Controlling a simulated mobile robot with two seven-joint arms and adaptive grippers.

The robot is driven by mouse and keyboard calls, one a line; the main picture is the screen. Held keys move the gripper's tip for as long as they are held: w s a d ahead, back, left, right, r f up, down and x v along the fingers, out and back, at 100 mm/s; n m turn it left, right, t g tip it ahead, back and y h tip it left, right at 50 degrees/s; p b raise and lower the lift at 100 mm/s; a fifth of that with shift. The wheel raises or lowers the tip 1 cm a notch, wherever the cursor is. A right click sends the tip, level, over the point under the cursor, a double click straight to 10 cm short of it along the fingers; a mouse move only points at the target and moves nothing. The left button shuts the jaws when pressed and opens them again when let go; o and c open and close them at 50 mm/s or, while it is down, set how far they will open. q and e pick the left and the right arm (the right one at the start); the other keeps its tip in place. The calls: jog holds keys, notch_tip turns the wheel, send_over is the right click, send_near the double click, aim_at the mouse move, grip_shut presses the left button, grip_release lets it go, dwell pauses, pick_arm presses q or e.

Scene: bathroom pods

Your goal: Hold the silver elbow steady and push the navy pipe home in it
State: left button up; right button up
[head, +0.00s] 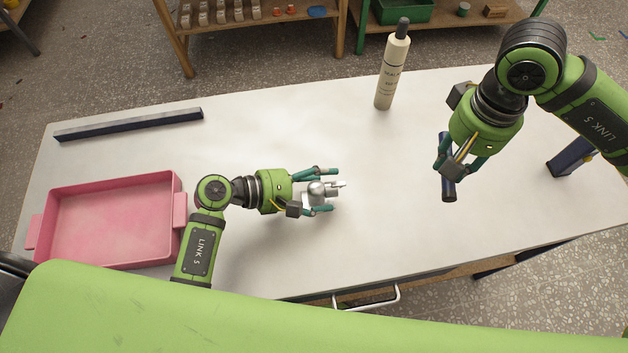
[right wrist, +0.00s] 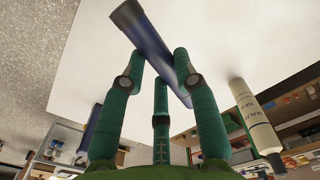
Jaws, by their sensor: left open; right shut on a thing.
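The silver elbow (head: 318,192) sits on the white table near its middle. My left gripper (head: 326,190) is open, with its fingers on either side of the elbow; whether they touch it I cannot tell. The navy pipe (head: 448,181) is in my right gripper (head: 450,168), which is shut on it and holds it above the right part of the table, apart from the elbow. In the right wrist view the navy pipe (right wrist: 148,40) runs slantwise between the green fingers.
A pink tray (head: 176,190) stands at the left. A dark bar (head: 130,125) lies at the back left. A sealant bottle (head: 386,80) stands at the back edge. A navy block-like piece (head: 570,158) is at the right edge. The table between the elbow and the pipe is clear.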

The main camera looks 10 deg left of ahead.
pick_arm(q)
jog(key=shift+x, duration=0.85)
pick_arm(e)
jog(key=shift+r, duration=0.2)
pick_arm(q)
jog(key=shift+c, duration=0.5)
jog(key=c, duration=1.4)
